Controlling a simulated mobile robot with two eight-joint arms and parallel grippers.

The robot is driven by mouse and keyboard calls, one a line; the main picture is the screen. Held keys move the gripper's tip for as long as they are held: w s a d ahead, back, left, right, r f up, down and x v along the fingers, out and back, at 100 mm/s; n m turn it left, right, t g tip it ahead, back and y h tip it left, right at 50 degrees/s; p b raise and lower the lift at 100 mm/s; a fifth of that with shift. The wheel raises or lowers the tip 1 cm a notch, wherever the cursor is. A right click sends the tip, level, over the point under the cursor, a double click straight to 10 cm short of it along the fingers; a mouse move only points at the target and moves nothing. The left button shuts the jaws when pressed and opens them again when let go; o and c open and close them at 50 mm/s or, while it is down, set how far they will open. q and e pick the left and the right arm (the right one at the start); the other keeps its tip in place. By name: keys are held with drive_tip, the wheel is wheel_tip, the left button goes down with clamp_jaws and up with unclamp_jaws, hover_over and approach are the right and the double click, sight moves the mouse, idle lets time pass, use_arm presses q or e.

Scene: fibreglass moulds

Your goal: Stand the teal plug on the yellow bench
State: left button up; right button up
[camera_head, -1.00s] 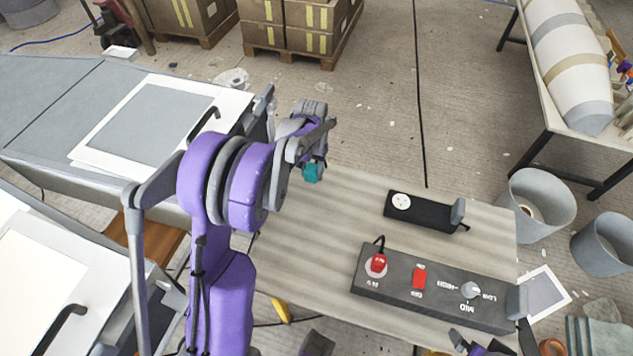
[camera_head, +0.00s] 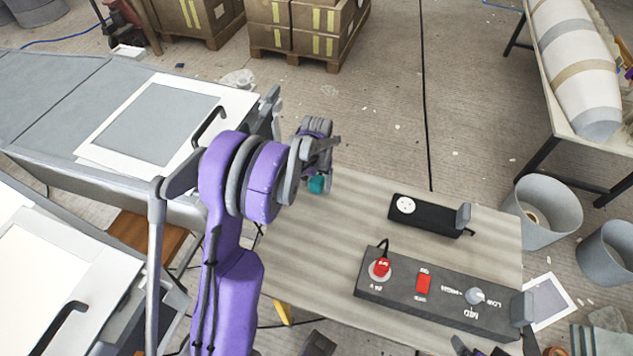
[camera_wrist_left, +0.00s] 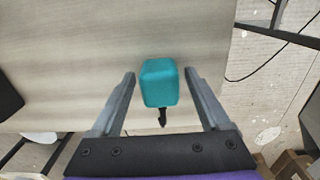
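The teal plug (camera_head: 317,184) shows just below my left gripper (camera_head: 325,155), over the far left end of the pale yellowish bench (camera_head: 330,235). In the left wrist view the plug (camera_wrist_left: 160,82) is between the two fingers of the left gripper (camera_wrist_left: 160,72), with a gap on each side. Its short black cable end points toward the gripper. The left gripper looks open. I cannot tell whether the plug touches the bench.
Grey bins (camera_head: 548,212) stand to the right.

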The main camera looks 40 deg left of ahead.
use_arm(q)
drive_tip(key=shift+r, duration=0.1)
drive_tip(key=shift+r+p, duration=0.2)
drive_tip(key=shift+p, duration=0.1)
wheel_tip(320, 180, up, 11)
drive_tip(key=s+d+r+m+t, duration=0.2)
drive_tip(key=s+d+r, duration=0.4)
drive_tip(key=s+d, duration=0.5)
drive_tip(key=s+d+f+m+t, duration=0.1)
drive_tip(key=s+d+f+t, duration=0.2)
drive_tip(key=s+d, duration=0.4)
drive_tip(key=s, duration=0.2)
drive_tip(key=shift+s+d+m+p, duration=0.3)
drive_tip(key=shift+s+p, duration=0.05)
